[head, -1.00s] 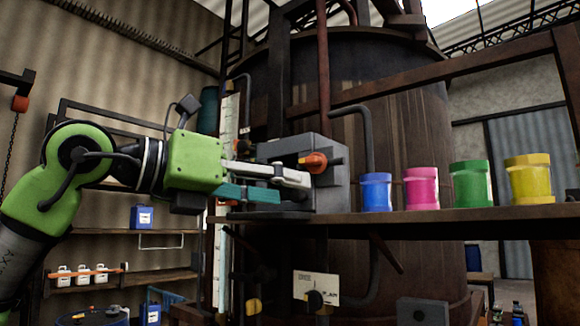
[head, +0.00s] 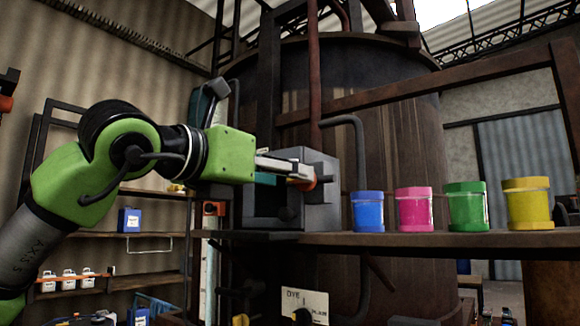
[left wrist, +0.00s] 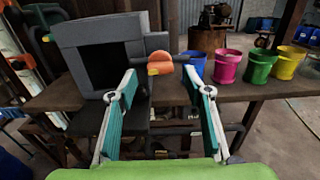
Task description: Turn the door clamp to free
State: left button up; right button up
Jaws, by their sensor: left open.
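The orange door clamp (left wrist: 159,62) is on the right side of a grey box (left wrist: 100,32) in the left wrist view. A dark grey stub shows to its right. In the head view the box (head: 318,205) stands on the shelf, and the orange of the clamp (head: 326,179) is partly hidden by my left gripper. My left gripper (left wrist: 161,76) is open and empty. Its fingertips lie to either side of the clamp in the left wrist view; I cannot tell whether they touch it. My right gripper is not in view.
A blue jar (head: 368,211), a pink jar (head: 415,209), a green jar (head: 466,207) and a yellow jar (head: 527,204) stand in a row on the shelf (head: 440,242), right of the box. A large dark vat (head: 400,130) rises behind. A grey pipe (head: 361,150) runs close right of the box.

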pick_arm(q)
jog(key=shift+x, duration=1.2)
jog(key=c, duration=1.1)
